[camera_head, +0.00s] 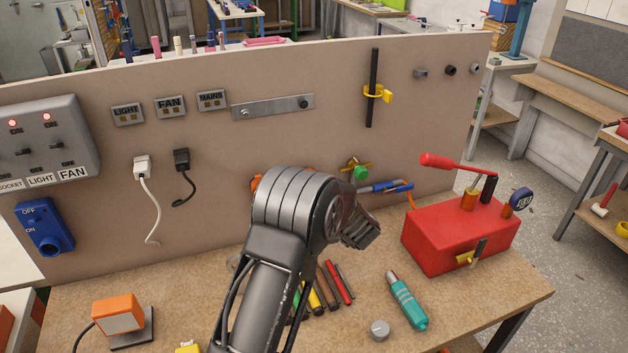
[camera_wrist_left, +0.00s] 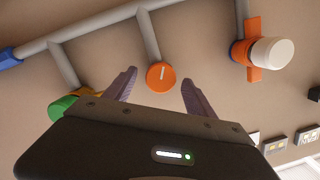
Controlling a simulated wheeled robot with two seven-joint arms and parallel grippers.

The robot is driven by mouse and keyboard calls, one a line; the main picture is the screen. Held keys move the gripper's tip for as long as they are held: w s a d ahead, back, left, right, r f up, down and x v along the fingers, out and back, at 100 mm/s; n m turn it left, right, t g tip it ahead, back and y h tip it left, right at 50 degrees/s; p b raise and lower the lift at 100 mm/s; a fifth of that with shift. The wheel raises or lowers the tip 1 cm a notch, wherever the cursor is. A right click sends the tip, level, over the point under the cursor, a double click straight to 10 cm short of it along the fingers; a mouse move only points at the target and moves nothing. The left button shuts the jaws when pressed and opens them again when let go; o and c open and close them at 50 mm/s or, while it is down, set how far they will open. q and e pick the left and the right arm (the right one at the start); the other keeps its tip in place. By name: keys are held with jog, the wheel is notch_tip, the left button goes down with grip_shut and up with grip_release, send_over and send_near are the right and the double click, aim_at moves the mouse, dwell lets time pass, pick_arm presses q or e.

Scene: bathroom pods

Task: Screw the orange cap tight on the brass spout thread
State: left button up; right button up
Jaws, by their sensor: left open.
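The orange cap (camera_wrist_left: 161,74) is a round disc with a white mark, on the end of a grey pipe branch in the left wrist view. My left gripper (camera_wrist_left: 159,79) is open, its two dark fingers on either side of the cap with visible gaps. No brass thread shows around the cap; the cap hides the spout end. In the head view my left arm and wrist (camera_head: 362,228) cover this part of the pipework, and the fingertips are hidden there. My right gripper is not in view.
A green cap (camera_wrist_left: 63,108) on a brass-coloured fitting and a white-knobbed orange-blue valve (camera_wrist_left: 270,53) flank the cap. An orange lamp (camera_head: 118,314) stands at front left.

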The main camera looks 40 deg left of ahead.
pick_arm(q)
jog(key=b+v, duration=0.2)
jog(key=v, duration=0.6)
jog(key=shift+w+f, duration=0.1)
jog(key=shift+f, duration=0.05)
dwell(0.7)
